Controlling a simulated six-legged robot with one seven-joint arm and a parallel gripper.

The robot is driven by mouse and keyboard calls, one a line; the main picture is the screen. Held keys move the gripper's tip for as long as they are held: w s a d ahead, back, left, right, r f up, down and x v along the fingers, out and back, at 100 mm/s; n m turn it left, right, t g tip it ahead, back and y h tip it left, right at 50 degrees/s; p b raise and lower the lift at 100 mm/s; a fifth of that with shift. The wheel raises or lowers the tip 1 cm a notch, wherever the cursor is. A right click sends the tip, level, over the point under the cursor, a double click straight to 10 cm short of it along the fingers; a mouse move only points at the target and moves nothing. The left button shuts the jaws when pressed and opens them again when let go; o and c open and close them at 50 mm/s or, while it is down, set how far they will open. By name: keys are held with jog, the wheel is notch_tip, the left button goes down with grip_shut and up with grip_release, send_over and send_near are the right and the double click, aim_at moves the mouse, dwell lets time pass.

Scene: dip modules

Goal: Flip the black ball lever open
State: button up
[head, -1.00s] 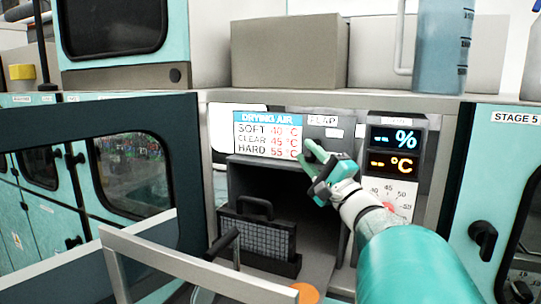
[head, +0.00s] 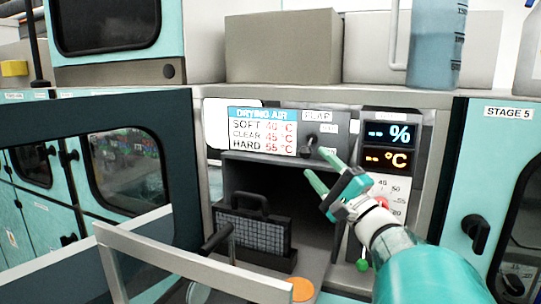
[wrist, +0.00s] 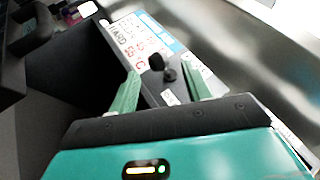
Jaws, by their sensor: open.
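The black ball lever (head: 311,141) sits on the grey panel under the FLAP label, right of the drying air chart. In the wrist view the lever (wrist: 157,63) shows its round black knob and dark base between my fingertips in the picture. My gripper (head: 316,166) is open, with green fingers, just below and to the right of the lever in the head view. In the wrist view my gripper (wrist: 161,72) has one finger on each side of the lever. I see no clear contact, and the depth between fingers and lever is hard to tell.
Below the panel is a dark open chamber (head: 290,190) with a black, mesh-fronted cartridge (head: 252,232) at its mouth. A display (head: 390,146) and a dial stand to the right. A clear-paned frame (head: 190,262) crosses the lower left foreground.

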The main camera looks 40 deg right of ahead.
jog(key=v, duration=0.8)
dwell(0.4)
